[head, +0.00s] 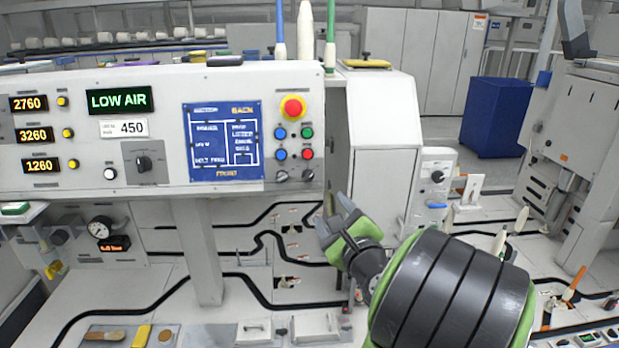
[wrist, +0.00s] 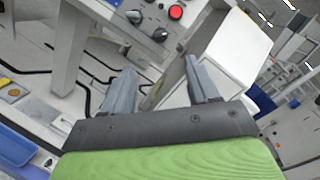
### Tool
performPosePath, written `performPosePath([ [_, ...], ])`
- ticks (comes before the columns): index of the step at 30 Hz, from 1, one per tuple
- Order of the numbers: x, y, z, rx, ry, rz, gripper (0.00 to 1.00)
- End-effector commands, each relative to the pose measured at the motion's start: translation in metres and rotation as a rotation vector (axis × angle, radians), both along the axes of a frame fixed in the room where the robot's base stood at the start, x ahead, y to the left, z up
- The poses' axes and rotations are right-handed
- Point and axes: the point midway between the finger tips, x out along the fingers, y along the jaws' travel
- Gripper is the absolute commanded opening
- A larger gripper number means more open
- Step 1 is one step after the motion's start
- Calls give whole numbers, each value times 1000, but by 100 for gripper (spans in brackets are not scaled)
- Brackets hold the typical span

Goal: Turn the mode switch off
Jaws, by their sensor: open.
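The white control panel (head: 75,130) fills the upper left of the head view. It carries a black rotary switch on a grey plate (head: 143,162) and two small dark knobs (head: 281,176) at its lower right. I cannot read which one is labelled as the mode switch. In the wrist view two dark knobs, one of them here (wrist: 134,17), show on the panel's lower edge near a red button (wrist: 175,12). My gripper (head: 336,214) is open and empty, below and right of the panel's lower right corner; its fingers (wrist: 158,82) touch nothing I can see.
A red emergency button (head: 293,107) and several coloured buttons sit at the panel's right. A grey cabinet (head: 381,150) stands beside the panel, with a small box with a black knob (head: 437,176) further right. A support post (head: 198,250) stands under the panel.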

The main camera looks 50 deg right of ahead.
Motion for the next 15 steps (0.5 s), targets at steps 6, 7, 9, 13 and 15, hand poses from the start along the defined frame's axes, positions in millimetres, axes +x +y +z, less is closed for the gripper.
performPosePath([
  [6, 26, -16, 9, 8, -1, 8, 60],
  [7, 30, -18, 8, 8, 2, 7, 60],
  [9, 33, -22, 11, 5, -5, 7, 60],
  [13, 42, -28, 11, 4, -5, 8, 60],
  [15, 48, -31, 9, 7, 0, 6, 60],
])
